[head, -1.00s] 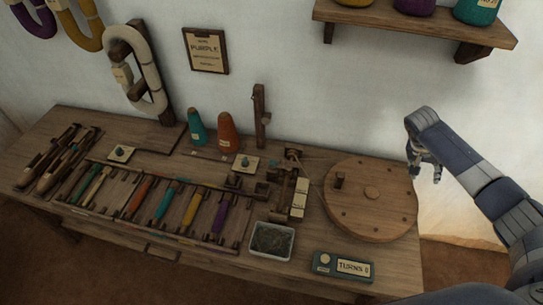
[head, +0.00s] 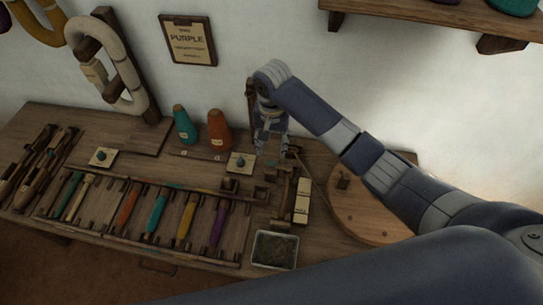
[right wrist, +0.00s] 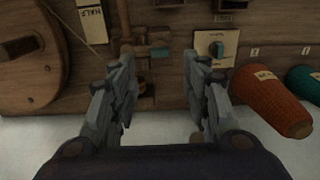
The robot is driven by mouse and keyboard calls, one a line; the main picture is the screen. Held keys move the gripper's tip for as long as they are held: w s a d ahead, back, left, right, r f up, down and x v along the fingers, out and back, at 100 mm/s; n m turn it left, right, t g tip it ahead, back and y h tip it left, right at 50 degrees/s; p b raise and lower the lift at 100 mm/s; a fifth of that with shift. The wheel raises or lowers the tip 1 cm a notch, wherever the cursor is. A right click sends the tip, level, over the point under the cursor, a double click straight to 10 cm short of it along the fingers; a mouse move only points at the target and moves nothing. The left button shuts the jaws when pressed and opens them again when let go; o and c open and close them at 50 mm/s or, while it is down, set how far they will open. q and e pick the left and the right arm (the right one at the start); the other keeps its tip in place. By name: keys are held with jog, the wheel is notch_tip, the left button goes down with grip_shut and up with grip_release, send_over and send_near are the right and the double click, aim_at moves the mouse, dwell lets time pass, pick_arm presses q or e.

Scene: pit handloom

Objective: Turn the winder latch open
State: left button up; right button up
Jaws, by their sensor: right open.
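The winder (head: 284,190) is a small wooden mechanism with a cream label block, left of a round wooden wheel (head: 352,212). I cannot tell for sure which part is the latch. My right gripper (head: 270,150) is behind the winder, pointing down at the table; it also shows in the right wrist view (right wrist: 160,60), open and empty, fingers either side of the teal piece's line. My left gripper is out of view.
A card with a teal knob (head: 240,163) lies close to my right gripper. An orange cone (head: 219,130) and a teal cone (head: 185,125) stand left of it. A rack of coloured bobbins (head: 120,243) and a grey tray (head: 274,264) are nearer the front.

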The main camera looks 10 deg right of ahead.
aim_at(272, 162)
notch_tip(272, 162, down, 5)
jog(key=shift+f, duration=1.65)
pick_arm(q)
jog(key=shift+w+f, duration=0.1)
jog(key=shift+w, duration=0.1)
pick_arm(e)
grip_shut()
